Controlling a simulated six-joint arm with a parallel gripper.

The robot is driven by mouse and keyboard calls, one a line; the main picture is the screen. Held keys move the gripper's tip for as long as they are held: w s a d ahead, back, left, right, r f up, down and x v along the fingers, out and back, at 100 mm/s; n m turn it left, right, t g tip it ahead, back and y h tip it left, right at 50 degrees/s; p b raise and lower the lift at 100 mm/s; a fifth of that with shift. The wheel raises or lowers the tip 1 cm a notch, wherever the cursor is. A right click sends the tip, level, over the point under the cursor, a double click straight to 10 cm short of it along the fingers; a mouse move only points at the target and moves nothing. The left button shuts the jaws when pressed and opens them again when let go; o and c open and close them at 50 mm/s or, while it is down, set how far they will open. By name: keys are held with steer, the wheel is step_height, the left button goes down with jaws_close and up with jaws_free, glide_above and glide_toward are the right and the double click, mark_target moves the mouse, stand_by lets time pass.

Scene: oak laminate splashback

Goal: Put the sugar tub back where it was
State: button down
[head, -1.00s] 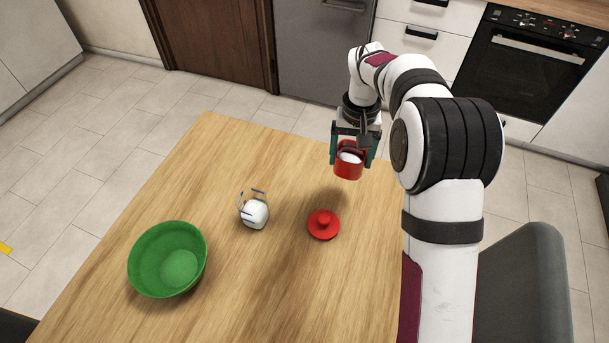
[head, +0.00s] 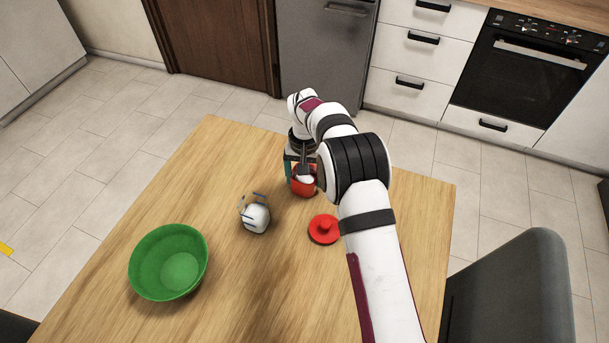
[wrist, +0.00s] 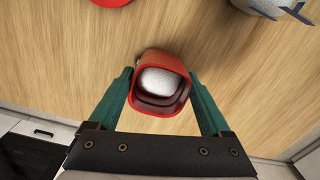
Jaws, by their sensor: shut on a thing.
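The sugar tub (head: 304,188) is a small red open tub with white sugar inside. My gripper (head: 303,176) is shut on it, near the far part of the table. In the wrist view the tub (wrist: 160,108) sits between the two green fingers of my gripper (wrist: 160,77), its open top towards the camera. I cannot tell whether its base touches the table. A red lid with a round knob (head: 324,229) lies on the table, nearer than the tub and slightly right. My arm partly covers the tub's right side in the head view.
A white rounded object with thin blue-marked prongs (head: 256,219) stands left of the lid. A green bowl (head: 150,270) is at the near left of the wooden table (head: 230,150). Bare table lies at the far left. A dark chair (head: 510,270) stands at the right.

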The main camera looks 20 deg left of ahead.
jaws_free()
step_height(320, 180, up, 12)
steer(key=s+d+r+m, duration=0.1)
steer(key=s+d+r, duration=0.2)
steer(key=d+r, duration=0.25)
steer(key=s+d+r+m, duration=0.2)
steer(key=s+d+r, duration=0.15)
steer(key=d, duration=0.35)
steer(key=s+d+r+m+y, duration=0.1)
steer(key=s+d+r+m, duration=0.2)
steer(key=s+d, duration=0.8)
steer(key=s+d+f+m, duration=0.1)
steer(key=s+f, duration=0.1)
steer(key=s, duration=0.5)
steer(key=s+d+f+m, duration=0.1)
steer(key=s+f, duration=0.2)
steer(key=s, duration=0.4)
steer(key=shift+y, duration=0.4)
